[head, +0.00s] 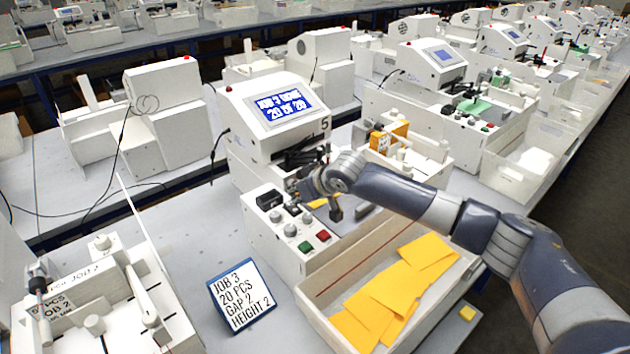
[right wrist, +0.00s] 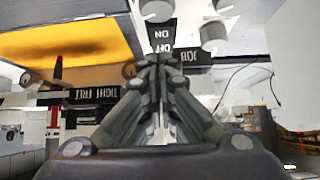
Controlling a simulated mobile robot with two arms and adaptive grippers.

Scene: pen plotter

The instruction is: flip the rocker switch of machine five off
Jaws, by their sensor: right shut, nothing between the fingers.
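Machine five (head: 262,118) is the white plotter with a blue screen (head: 282,105) reading JOB 3 DONE, 20 OF 20, and a 5 on its front. My right gripper (head: 293,197) reaches in from the right over its front control panel (head: 278,238). It is shut and empty. In the right wrist view its fingertips (right wrist: 160,60) are at a black ON/OFF plate (right wrist: 162,32). The fingers cover part of this plate; the rocker's tilt and any contact cannot be told. My left gripper is not in view.
The panel carries grey knobs (head: 291,230), a green button (head: 305,247) and a red button (head: 323,236). A tray (head: 330,322) of yellow sheets (head: 385,300) stands in front. A job card (head: 241,297) leans at left. Other plotters fill the benches around.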

